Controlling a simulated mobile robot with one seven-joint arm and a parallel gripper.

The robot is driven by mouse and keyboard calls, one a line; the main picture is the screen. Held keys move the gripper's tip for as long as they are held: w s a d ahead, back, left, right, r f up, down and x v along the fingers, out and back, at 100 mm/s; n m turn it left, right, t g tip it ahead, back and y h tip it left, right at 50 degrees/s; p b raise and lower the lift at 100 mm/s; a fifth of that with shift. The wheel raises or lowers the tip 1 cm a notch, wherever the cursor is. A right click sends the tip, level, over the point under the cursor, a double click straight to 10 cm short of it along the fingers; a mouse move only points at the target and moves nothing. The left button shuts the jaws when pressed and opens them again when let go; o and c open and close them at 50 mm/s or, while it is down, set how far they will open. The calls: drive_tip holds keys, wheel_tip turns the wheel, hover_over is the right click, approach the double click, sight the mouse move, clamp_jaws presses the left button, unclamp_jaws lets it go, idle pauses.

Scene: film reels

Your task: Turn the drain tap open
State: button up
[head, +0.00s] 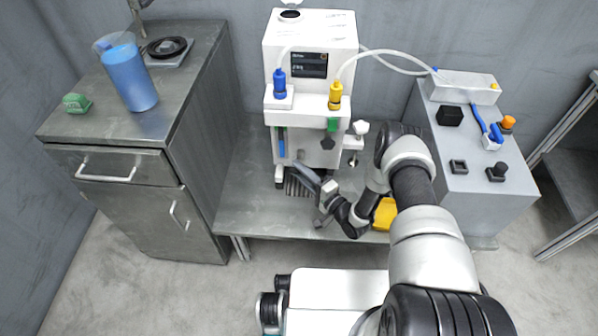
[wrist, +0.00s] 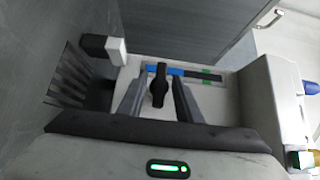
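A black tap handle (wrist: 159,86) on the lower front of the white machine (head: 310,40) shows in the wrist view. It lies across the machine's front, in line with the picture's vertical. My gripper (wrist: 158,96) is open, with one grey finger on each side of the handle. Narrow gaps seem to remain, but I cannot tell whether either finger touches it. In the head view my gripper (head: 308,174) is low in front of the machine and hides the tap area.
A grey slatted grate (head: 298,187) lies beneath. A white-topped fitting (head: 358,129) projects at the machine's right. A grey control box (head: 475,185) stands further right, a cabinet (head: 130,150) at left.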

drive_tip(key=shift+w+a, duration=0.3)
clamp_jaws()
